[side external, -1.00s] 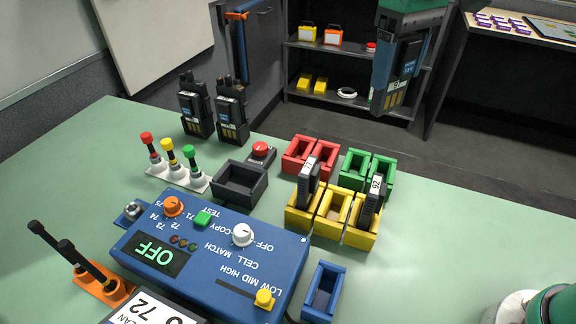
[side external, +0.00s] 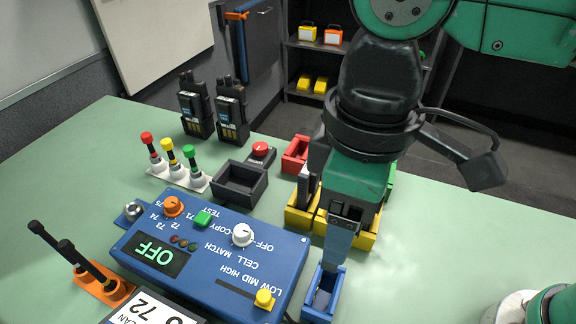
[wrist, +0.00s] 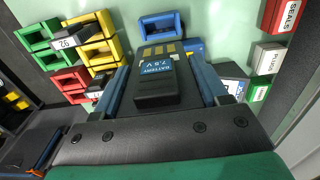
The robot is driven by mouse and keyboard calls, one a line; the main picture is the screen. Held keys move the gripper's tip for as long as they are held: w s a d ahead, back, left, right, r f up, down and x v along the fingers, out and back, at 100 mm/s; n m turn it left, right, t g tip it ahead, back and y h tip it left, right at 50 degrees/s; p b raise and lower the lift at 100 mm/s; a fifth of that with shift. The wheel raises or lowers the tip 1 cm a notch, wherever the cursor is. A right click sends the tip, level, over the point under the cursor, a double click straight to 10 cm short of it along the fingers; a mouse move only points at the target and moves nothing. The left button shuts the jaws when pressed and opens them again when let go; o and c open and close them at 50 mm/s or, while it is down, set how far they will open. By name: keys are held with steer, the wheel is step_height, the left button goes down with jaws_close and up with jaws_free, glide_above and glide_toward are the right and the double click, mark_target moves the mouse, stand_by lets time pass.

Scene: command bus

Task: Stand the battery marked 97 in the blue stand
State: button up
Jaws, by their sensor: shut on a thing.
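My gripper (side external: 338,258) points down over the blue stand (side external: 312,312), near the front of the bench. In the wrist view its two blue fingers are shut on a dark battery (wrist: 155,88) labelled "BATTERY 7.5V", with gold contacts at its far end. The number 97 cannot be read on it. In the side view the finger and wrist hide most of the battery. The blue stand also shows in the wrist view (wrist: 163,20), empty, just beyond the battery's contact end. Whether the battery tip is over or slightly beside its opening I cannot tell.
The blue console (side external: 200,250) stands close left of the stand. Yellow holders (side external: 299,222) behind hold batteries, partly hidden by my arm. A red holder (side external: 294,153), a black tray (side external: 240,182) and radios (side external: 232,120) stand farther back. The bench right of the stand is clear.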

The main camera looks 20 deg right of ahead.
glide_above(325, 298)
step_height(325, 298, down, 9)
stand_by(0.6)
steer(key=shift+f, duration=2.05)
stand_by(0.7)
steer(key=o, duration=1.4)
steer(key=shift+r, duration=0.1)
steer(key=shift+r, duration=3.4)
